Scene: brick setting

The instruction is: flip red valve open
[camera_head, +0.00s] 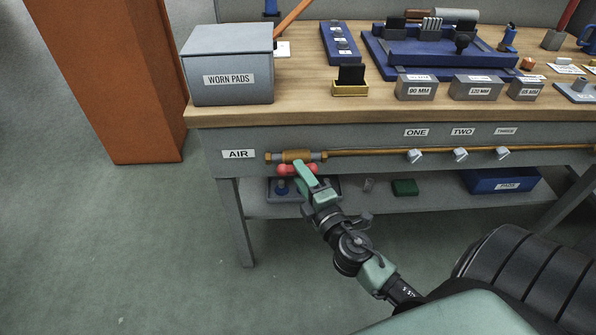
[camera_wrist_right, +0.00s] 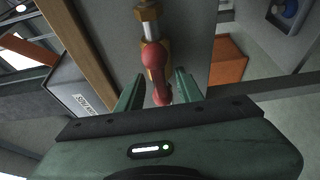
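The red valve handle (camera_head: 284,169) is on the brass valve body (camera_head: 296,155), at the left end of the pipe on the bench's front panel, near the AIR label (camera_head: 238,154). In the head view the handle lies along the pipe, partly covered by my right gripper (camera_head: 308,173). In the right wrist view the red handle (camera_wrist_right: 155,57) shows between the two spread green fingers of my right gripper (camera_wrist_right: 160,77). The fingers are open, one on each side of it; I cannot tell whether either touches it. My left gripper is in neither view.
The brass pipe (camera_head: 370,151) runs right past several small grey-white taps (camera_head: 415,156) under number labels. The bench top (camera_head: 300,98) overhangs above, with a WORN PADS box (camera_head: 228,66). A lower shelf (camera_head: 380,207) with a blue bin (camera_head: 500,182) lies below.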

